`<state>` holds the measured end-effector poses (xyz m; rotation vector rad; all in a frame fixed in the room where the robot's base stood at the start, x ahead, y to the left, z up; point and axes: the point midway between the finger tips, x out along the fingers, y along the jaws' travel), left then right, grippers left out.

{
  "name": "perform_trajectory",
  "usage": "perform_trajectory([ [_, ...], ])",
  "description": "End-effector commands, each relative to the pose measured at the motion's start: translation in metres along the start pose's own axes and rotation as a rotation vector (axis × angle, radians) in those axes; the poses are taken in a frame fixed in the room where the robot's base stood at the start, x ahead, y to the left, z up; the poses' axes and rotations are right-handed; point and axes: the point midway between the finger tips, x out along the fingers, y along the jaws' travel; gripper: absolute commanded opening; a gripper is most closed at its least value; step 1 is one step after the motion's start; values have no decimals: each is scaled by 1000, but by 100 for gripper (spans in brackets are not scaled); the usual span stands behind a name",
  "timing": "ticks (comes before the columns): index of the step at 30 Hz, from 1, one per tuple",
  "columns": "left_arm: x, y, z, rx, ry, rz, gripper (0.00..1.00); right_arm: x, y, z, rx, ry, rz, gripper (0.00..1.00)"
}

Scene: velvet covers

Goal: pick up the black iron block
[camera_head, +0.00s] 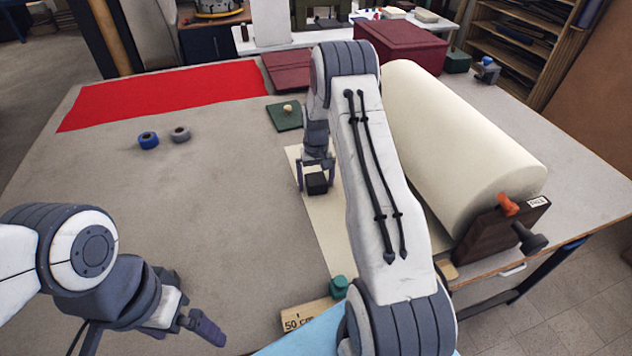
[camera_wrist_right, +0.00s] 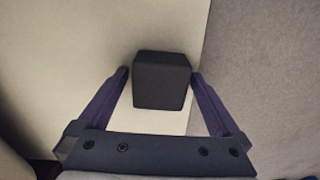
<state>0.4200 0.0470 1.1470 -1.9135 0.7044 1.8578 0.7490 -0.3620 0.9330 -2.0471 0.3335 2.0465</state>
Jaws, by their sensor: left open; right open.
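The black iron block (camera_head: 317,183) rests on a cream strip (camera_head: 326,232) in the middle of the table. In the right wrist view the block (camera_wrist_right: 161,80) lies between the fingertips of my right gripper (camera_wrist_right: 160,76), which is open. A small gap shows between the block and each finger. In the head view my right gripper (camera_head: 316,176) is at the block from above. My left gripper (camera_head: 205,328) is over the table's front left, away from the block, and looks empty.
A large cream roll (camera_head: 455,150) lies right of my right arm, with a dark wooden stand (camera_head: 500,235) at its near end. A red cloth (camera_head: 165,97), blue tape (camera_head: 148,140) and grey tape (camera_head: 181,133) lie left. A dark red box (camera_head: 400,45) stands behind. The table's left middle is clear.

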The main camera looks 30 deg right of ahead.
Motion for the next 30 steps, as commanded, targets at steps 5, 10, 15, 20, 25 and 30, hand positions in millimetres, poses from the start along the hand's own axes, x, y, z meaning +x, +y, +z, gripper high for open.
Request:
perform_trajectory([
  [5,0,0,0,0,0,0,100,0,0,0,0,0,0,77],
  [10,0,0,0,0,0,0,100,0,0,0,0,0,0,12],
  [15,0,0,0,0,0,0,100,-2,0,-2,0,4,0,0],
  [20,0,0,0,0,0,0,100,-3,0,-2,0,4,0,0],
  [25,4,0,0,0,0,0,100,-7,0,-2,0,5,0,0],
  [30,11,-1,1,1,0,0,100,-22,0,-2,0,7,0,0],
])
